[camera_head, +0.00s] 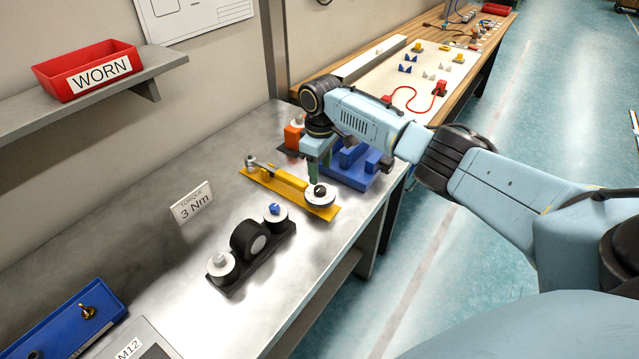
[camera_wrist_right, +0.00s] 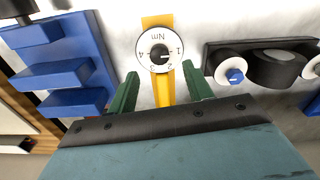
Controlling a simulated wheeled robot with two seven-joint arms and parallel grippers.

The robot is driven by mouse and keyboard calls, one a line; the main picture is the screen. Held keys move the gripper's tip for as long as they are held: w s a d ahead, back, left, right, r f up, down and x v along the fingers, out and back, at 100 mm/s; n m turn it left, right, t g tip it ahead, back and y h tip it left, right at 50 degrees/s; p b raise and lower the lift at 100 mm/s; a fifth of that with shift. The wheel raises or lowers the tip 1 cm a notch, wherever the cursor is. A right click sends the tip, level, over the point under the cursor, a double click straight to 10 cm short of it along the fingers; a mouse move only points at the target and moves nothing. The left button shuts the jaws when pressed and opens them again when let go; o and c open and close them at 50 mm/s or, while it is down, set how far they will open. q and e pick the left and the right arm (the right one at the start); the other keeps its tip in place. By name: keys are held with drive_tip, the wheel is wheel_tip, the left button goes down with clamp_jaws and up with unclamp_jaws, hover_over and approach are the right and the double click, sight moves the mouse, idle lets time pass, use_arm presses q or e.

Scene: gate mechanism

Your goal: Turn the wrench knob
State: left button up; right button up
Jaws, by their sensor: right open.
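The yellow torque wrench (camera_head: 277,182) lies on the grey metal bench. Its knob (camera_head: 320,194) is a black grip on a round white dial at the wrench's near right end. In the right wrist view the knob (camera_wrist_right: 159,51) shows a dial marked Nm with numbers 1 to 4; the exact setting is hard to read. My right gripper (camera_head: 318,172) is over the knob end, pointing down. In the right wrist view its green fingers (camera_wrist_right: 160,70) are open and empty, with the knob ahead between their tips and apart from both. My left gripper is not in view.
A black fixture (camera_head: 248,243) with two white dials stands close in front of the wrench. A blue stepped block (camera_head: 350,168) and an orange block (camera_head: 293,134) stand behind it. A red WORN bin (camera_head: 92,68) sits on a shelf.

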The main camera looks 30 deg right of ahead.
sight(320, 189)
wheel_tip(320, 189, down, 5)
drive_tip(key=shift+r, duration=0.1)
drive_tip(key=shift+f+b, duration=0.3)
drive_tip(key=shift+f, duration=0.05)
drive_tip(key=shift+w+f, duration=0.15)
drive_tip(key=shift+f, duration=0.2)
drive_tip(key=shift+c, duration=0.3)
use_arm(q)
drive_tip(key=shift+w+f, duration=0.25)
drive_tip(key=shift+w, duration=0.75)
use_arm(e)
drive_tip(key=c, duration=0.9)
